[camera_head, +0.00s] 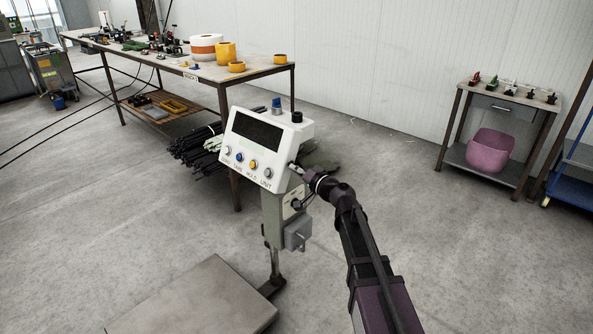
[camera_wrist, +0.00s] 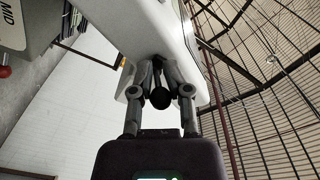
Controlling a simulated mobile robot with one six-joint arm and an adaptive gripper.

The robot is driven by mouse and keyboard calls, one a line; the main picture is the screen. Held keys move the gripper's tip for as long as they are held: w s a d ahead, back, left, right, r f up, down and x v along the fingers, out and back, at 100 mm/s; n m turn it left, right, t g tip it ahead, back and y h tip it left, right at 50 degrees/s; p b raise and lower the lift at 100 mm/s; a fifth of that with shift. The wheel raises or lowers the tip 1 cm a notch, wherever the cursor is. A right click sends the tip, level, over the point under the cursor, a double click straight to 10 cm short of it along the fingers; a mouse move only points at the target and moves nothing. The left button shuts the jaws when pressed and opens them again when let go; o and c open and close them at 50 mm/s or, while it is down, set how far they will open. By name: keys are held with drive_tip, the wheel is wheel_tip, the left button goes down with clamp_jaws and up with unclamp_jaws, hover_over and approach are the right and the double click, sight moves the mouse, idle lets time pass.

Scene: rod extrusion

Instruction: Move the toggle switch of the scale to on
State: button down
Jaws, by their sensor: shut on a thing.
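The scale's white indicator head (camera_head: 285,130) stands on a post, with a dark blank display (camera_head: 257,130) and a row of buttons on its front. My gripper (camera_head: 295,168) is at the right side of this head, at its lower edge. In the wrist view my gripper (camera_wrist: 157,72) is shut on the toggle switch, whose round black end (camera_wrist: 160,98) shows between the fingers. The white housing (camera_wrist: 150,30) is right behind the fingertips. The switch's base is hidden by the fingers, and I cannot tell its position.
The scale's platform (camera_head: 195,300) lies on the floor in front of the post. A grey box (camera_head: 298,235) sits low on the post. A long workbench (camera_head: 170,60) stands behind to the left. A small table (camera_head: 505,95) with a pink bin (camera_head: 490,152) stands at the right.

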drive_tip(key=shift+f+n+g+y, duration=0.1)
drive_tip(key=shift+n+g+y, duration=0.3)
drive_tip(key=shift+g, duration=0.1)
drive_tip(key=n+g+y, duration=0.1)
drive_tip(key=g, duration=0.1)
drive_tip(key=n+g+y, duration=0.1)
drive_tip(key=n+g, duration=0.1)
drive_tip(key=w+d+n+g+y, duration=0.1)
drive_tip(key=g, duration=0.1)
drive_tip(key=shift+n, duration=0.3)
drive_tip(key=n+g, duration=0.1)
drive_tip(key=g, duration=0.1)
drive_tip(key=n+g, duration=0.1)
drive_tip(key=g, duration=0.1)
drive_tip(key=n+g, duration=0.2)
drive_tip(key=shift+w+d+g+y, duration=0.15)
drive_tip(key=shift+w+g+y, duration=0.15)
drive_tip(key=shift+y, duration=0.1)
drive_tip(key=shift+g, duration=0.3)
drive_tip(key=c, duration=0.8)
unclamp_jaws()
drive_tip(key=shift+w+d, duration=0.1)
drive_tip(key=shift+w, duration=0.05)
drive_tip(key=shift+o, duration=0.2)
